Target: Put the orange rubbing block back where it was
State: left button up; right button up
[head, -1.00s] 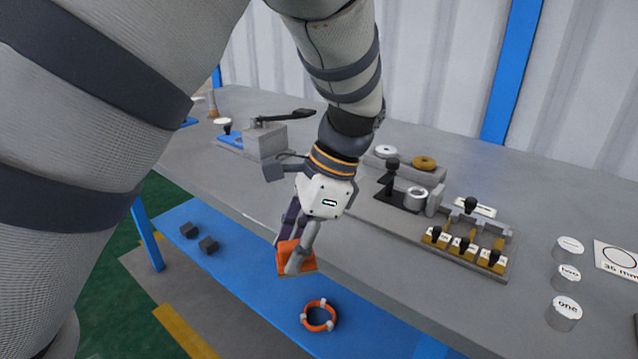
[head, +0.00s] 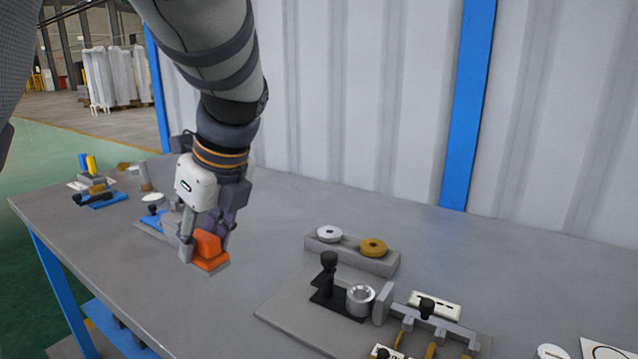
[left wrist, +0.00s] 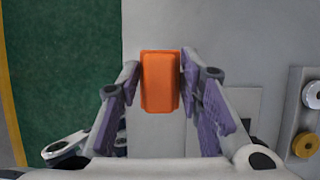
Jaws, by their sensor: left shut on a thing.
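In the left wrist view the block (left wrist: 160,82) sits between the two fingertips (left wrist: 158,78), with the table beneath and the green floor to the left. I cannot tell how high above the table it is. My right gripper is not in view.
A grey fixture plate (head: 290,308) with a black clamp (head: 328,278) and a metal ring (head: 360,299) lies right of the gripper. A grey holder (head: 352,259) carries a white and a brown ring. Blue-based fixtures (head: 102,199) stand far left. Table between is clear.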

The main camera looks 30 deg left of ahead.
pick_arm(q)
jog(key=shift+w+r, duration=0.1)
jog(key=shift+w, duration=0.3)
jog(key=shift+w+a+f, duration=0.15)
jog(key=shift+w+f, duration=0.05)
jog(key=shift+w, duration=0.15)
jog(key=w+a+f, duration=0.1)
jog(key=w+f, duration=0.2)
jog(key=w+a+f+b, duration=0.1)
jog(key=w+f, duration=0.2)
jog(key=w, duration=0.1)
jog(key=w+a+f, duration=0.1)
jog(key=w+f, duration=0.2)
jog(key=shift+w+a+b, duration=0.1)
jog(key=shift+w+b, duration=0.25)
jog(key=shift+w, duration=0.05)
jog(key=f, duration=0.3)
jog(key=shift+w+f, duration=0.25)
jog(key=shift+w, duration=0.05)
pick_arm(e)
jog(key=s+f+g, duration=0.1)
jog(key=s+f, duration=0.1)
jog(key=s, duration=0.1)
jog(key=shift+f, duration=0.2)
pick_arm(q)
jog(key=o, duration=1.1)
jog(key=shift+f, duration=0.1)
